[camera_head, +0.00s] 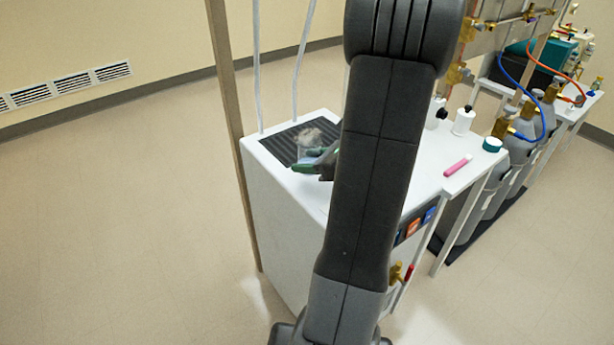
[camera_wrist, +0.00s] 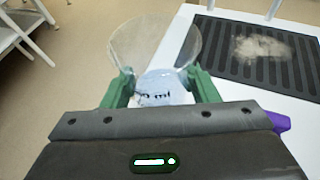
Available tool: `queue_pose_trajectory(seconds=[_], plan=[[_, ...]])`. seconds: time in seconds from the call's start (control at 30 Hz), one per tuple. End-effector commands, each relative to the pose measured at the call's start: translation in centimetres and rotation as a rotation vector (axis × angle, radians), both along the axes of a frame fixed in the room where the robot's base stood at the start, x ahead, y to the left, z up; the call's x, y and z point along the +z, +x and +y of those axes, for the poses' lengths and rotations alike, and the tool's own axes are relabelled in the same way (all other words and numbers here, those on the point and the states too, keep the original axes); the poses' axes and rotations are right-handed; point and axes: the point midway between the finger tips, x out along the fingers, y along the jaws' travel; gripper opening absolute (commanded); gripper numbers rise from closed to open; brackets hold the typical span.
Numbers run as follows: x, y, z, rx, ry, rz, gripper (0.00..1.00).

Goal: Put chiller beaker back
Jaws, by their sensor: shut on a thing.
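The chiller beaker (camera_wrist: 157,45) is clear, with dark "ml" lettering and a pale blue bottom. In the wrist view it sits between the green fingers of my gripper (camera_wrist: 160,88), which is shut on it. The head view shows the beaker only partly, at the gripper (camera_head: 318,160) beside my arm, over the white chiller cabinet (camera_head: 285,205). A dark ribbed mat (camera_head: 277,143) lies on the cabinet top, with a pale frosty patch (camera_wrist: 262,48) on it. In the wrist view the mat is right of the beaker. I cannot tell the beaker's height over the top.
A pink marker-like stick (camera_head: 457,166), a white bottle (camera_head: 463,120) and a teal-lidded jar (camera_head: 492,145) stand or lie on the white bench to the right. Gas cylinders (camera_head: 520,140) stand farther right. A wooden post (camera_head: 230,120) rises at the cabinet's left. Floor on the left is clear.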

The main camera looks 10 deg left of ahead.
Motion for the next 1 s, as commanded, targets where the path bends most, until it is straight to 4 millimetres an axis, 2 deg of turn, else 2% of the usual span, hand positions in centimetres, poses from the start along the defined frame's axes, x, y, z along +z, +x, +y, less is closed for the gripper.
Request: queue_pose_trajectory(seconds=[0.4,0.83,0.87,0.93,0.97,1.0], plan=[[-4.3,0.0,0.0,-0.002,0.002,0.002,0.28],[-4.9,0.0,0.0,-0.002,0.001,-0.001,0.28],[-4.8,0.0,0.0,-0.002,0.001,-0.001,0.58],[-4.8,0.0,0.0,-0.002,0.001,-0.001,0.71],[-4.8,0.0,0.0,-0.002,0.001,-0.001,0.76],[-4.8,0.0,0.0,-0.002,0.001,-0.001,0.76]])
